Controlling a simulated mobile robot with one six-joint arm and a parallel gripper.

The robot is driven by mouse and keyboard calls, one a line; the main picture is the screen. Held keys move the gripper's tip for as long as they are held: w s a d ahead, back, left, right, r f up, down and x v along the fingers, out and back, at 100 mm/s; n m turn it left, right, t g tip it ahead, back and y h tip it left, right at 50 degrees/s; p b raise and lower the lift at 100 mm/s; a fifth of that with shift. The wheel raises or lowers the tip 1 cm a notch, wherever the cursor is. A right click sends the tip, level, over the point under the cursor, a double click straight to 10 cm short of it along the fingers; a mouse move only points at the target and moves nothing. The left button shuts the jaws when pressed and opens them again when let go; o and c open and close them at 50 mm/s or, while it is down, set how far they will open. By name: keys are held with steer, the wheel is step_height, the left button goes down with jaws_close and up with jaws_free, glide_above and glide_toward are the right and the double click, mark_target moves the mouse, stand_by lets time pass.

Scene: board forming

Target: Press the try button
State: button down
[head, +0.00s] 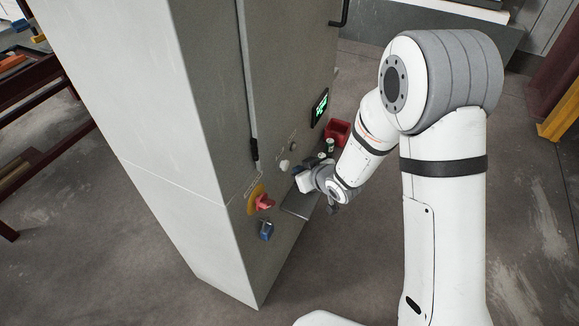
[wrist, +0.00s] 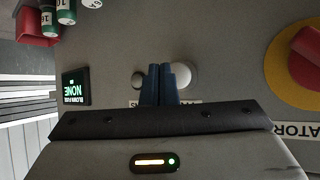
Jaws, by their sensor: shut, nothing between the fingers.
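My gripper (wrist: 159,68) is shut and empty, its two blue fingers side by side. The fingertips are in front of the grey panel, between a larger white round button (wrist: 183,76) on the right and a small grey round part (wrist: 138,80) on the left. The fingers partly cover the white button. Labels below are mostly hidden by my gripper, so I cannot read which one is the try button. I cannot tell whether the fingertips touch the panel. In the head view my gripper (head: 304,181) is close to the cabinet face, its fingertips unclear.
A dark display (wrist: 75,87) with green text is left of the fingers. A red bin (wrist: 37,27) and green labelled cylinders are at upper left. A red knob (wrist: 307,55) on a yellow disc is at right. A blue object (head: 266,230) hangs on the tall cabinet (head: 150,120).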

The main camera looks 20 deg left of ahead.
steer(key=shift+a, duration=0.4)
steer(key=shift+w+a+b, duration=0.1)
steer(key=shift+a+b, duration=0.2)
steer(key=shift+a, duration=0.2)
stand_by(0.5)
steer(key=shift+d, duration=0.95)
steer(key=shift+d, duration=0.15)
steer(key=d, duration=0.5)
steer(key=shift+s+d, duration=0.3)
steer(key=shift+d, duration=0.1)
stand_by(0.4)
